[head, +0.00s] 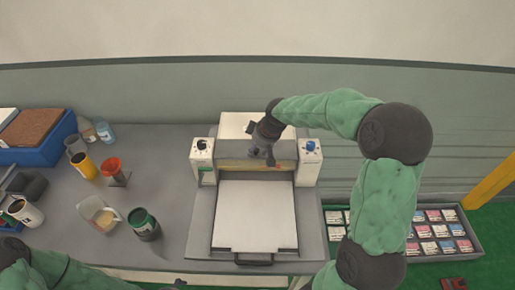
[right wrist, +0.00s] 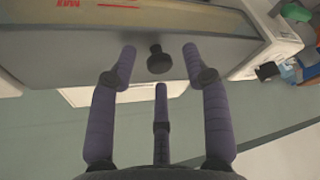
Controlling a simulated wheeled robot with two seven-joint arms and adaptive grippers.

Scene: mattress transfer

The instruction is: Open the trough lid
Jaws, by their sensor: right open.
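The trough lid shows in the right wrist view as a grey panel (right wrist: 90,45) with a small black knob (right wrist: 159,60). In the head view the lid's grey face (head: 230,149) lies between two white control boxes, partly hidden by my right gripper (head: 262,150). My right gripper is open; in the right wrist view its purple fingers (right wrist: 159,52) are spread on both sides of the knob, with the third finger below it. I see no clear contact with the knob.
A white plate (head: 255,215) lies in front of the trough, with a dark handle at its front edge. Cups, a green-rimmed container (head: 143,224) and a blue bin (head: 60,135) stand on the left. A tray of small packs (head: 440,235) lies to the right.

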